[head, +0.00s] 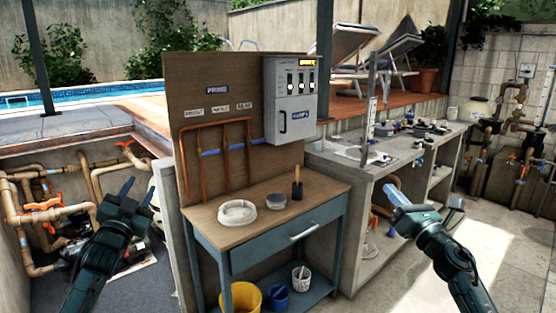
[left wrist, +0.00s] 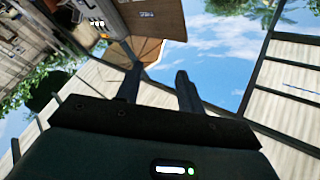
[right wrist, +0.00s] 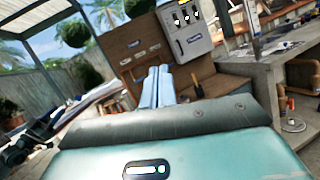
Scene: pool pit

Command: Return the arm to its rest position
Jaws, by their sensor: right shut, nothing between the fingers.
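My left gripper (head: 138,192) is raised at the left of the head view, in front of the pipe pit. Its two fingers stand apart with nothing between them; they also show apart in the left wrist view (left wrist: 158,88). My right gripper (head: 394,194) is raised at the right, in front of the concrete counter. Its pale fingers are together and empty, as the right wrist view (right wrist: 158,86) also shows. Neither gripper visibly touches anything.
A workbench (head: 323,188) with a board (head: 186,88) and grey control box (head: 290,92) stands between my arms. On it are a white ring-shaped dish (head: 237,212), a small grey bowl (head: 276,201) and a dark-handled tool (head: 297,190). The concrete counter (head: 380,172) is behind right. Paved floor (head: 500,270) is clear.

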